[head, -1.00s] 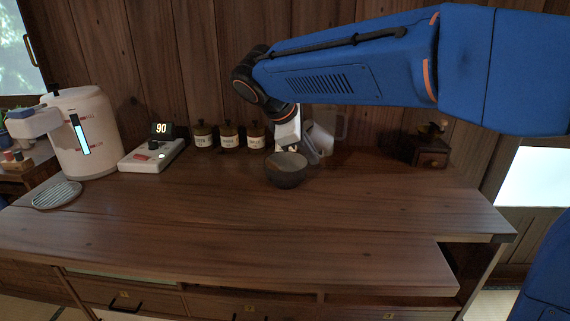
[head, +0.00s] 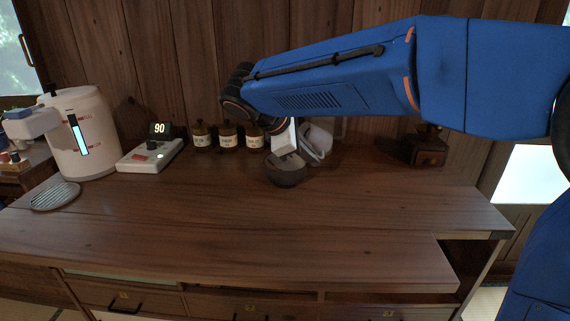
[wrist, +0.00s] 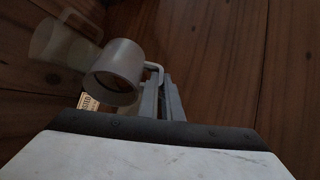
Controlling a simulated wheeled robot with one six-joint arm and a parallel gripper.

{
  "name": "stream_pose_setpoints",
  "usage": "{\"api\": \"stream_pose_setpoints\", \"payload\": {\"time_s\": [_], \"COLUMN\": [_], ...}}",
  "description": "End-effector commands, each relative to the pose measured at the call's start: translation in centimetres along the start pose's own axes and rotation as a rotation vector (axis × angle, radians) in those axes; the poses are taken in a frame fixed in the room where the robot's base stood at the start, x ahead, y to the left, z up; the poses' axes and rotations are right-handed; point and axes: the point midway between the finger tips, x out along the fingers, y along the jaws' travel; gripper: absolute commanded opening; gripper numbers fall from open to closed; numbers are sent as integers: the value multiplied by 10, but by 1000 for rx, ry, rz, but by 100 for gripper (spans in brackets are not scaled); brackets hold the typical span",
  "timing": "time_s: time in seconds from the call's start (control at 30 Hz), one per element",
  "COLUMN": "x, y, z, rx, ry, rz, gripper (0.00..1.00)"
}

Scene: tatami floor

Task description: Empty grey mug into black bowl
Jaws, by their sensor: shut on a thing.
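The grey mug (head: 318,141) is tilted in the air just above and right of the black bowl (head: 287,178). In the wrist view the mug (wrist: 116,69) is pale grey, and its mouth shows a dark inside; I cannot tell what it holds. My gripper (wrist: 163,98) is shut on the mug's handle. In the head view my gripper (head: 300,153) is over the bowl's back right side, and its white body covers part of the bowl's rim. The bowl stands upright on the counter; its inside is mostly hidden.
A clear pitcher (wrist: 64,40) stands behind the mug. Labelled brown jars (head: 228,135) line the wall to the left. A scale reading 90 (head: 152,156) and a white dispenser (head: 84,135) are farther left. A wooden box (head: 428,150) is right. The counter's front is clear.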

Motion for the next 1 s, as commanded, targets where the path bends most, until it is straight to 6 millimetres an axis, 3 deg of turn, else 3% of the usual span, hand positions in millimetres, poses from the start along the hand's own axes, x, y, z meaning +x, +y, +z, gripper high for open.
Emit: {"api": "stream_pose_setpoints", "payload": {"time_s": [1.0], "x": [4], "y": [-4], "z": [7], "rx": [-28], "ry": [-118], "rz": [67], "gripper": [0]}}
